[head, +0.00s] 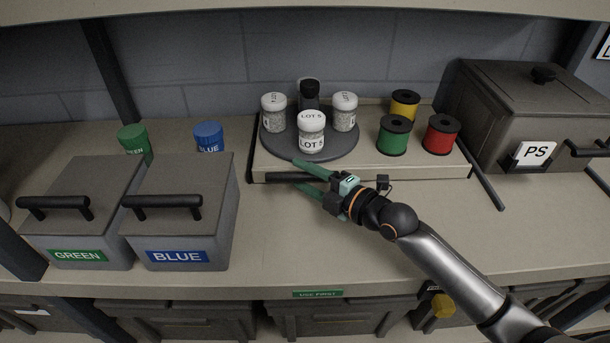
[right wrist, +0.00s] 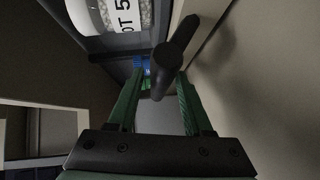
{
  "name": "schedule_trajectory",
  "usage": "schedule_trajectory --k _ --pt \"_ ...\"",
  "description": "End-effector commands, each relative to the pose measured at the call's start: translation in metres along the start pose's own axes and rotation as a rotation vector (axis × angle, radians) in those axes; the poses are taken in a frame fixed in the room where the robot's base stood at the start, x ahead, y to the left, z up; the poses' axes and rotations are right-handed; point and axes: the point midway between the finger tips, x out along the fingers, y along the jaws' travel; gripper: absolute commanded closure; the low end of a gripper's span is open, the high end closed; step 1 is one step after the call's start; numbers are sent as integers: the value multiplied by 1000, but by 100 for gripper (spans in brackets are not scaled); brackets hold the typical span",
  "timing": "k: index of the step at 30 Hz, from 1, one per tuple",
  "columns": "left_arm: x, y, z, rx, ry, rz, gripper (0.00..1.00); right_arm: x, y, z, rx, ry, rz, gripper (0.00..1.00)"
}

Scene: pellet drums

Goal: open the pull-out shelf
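The pull-out shelf (head: 412,171) is a low beige board on the counter, with a dark bar handle (head: 279,177) along its front left. It appears pushed back. My right gripper (head: 299,176) is at the handle, its green fingers spread above and below the bar. In the right wrist view the dark handle (right wrist: 172,58) lies between the open fingertips (right wrist: 161,78), with no clear grip on it. My left gripper is not in view.
On the shelf are a grey turntable (head: 345,149) with several jars, and green (head: 393,136), red (head: 441,134) and yellow (head: 405,104) spools. The counter front (head: 290,245) is clear.

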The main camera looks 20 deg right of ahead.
Motion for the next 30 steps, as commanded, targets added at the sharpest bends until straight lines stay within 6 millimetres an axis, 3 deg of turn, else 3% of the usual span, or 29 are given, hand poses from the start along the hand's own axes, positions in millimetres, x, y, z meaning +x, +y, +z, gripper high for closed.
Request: schedule_trajectory --k 1,13,30 --pt "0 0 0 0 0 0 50 0 0 0 0 0 0 56" --pt "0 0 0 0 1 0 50 0 0 0 0 -1 0 100" --pt "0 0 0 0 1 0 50 0 0 0 0 -1 -1 100"
